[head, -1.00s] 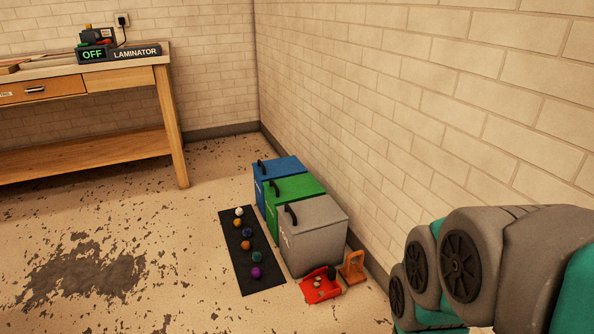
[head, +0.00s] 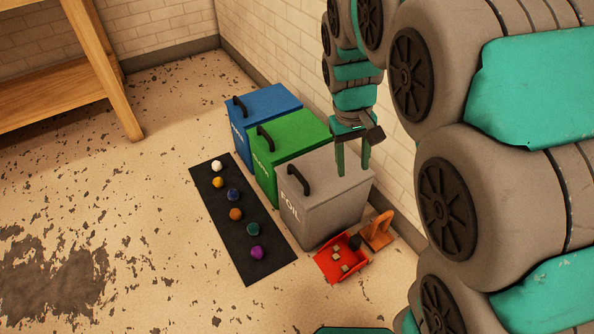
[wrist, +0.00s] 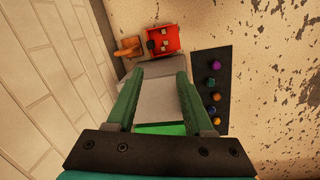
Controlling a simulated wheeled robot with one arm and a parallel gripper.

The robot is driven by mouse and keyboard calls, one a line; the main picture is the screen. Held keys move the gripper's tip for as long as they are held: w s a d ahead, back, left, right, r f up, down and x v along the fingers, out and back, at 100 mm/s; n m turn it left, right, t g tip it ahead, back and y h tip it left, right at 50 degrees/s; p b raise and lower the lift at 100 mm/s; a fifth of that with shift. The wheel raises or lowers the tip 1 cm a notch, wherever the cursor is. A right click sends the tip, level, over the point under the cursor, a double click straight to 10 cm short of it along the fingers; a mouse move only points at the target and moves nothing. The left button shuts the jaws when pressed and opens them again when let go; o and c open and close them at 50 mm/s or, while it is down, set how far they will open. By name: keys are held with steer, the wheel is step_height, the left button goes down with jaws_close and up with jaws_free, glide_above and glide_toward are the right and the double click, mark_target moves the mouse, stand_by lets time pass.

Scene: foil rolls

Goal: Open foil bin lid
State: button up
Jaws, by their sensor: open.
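The foil bin (head: 328,215) is the grey one, nearest in a row of three bins, with "FOIL" on its front. Its grey lid (head: 335,172) is shut, with a black handle (head: 298,179) at the lid's left edge. My gripper (head: 353,172) is open and empty, pointing down above the right back part of the lid. In the wrist view my two green fingers (wrist: 160,82) stand apart, with the grey lid (wrist: 155,100) below and between them. The handle is not clearly seen in the wrist view.
Green (head: 290,140) and blue (head: 265,105) bins stand behind the foil bin, along the brick wall. A black mat (head: 225,222) with several coloured balls lies to the left. A red dustpan (head: 335,262) and an orange wooden piece (head: 377,232) lie in front.

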steer(key=w+a+f+n+b, duration=0.2)
steer(key=w+a+f+b, duration=0.1)
steer(key=w+a+f, duration=0.5)
steer(key=n+t+b, duration=0.1)
steer(key=n+b, duration=0.1)
steer(key=b, duration=0.1)
glide_toward(297, 174)
steer(key=f, duration=0.5)
steer(key=d+f, duration=0.1)
steer(key=f, duration=0.2)
steer(key=shift+w+d+f, duration=0.1)
steer(key=shift+w+f, duration=0.05)
steer(key=shift+w, duration=0.2)
jaws_close()
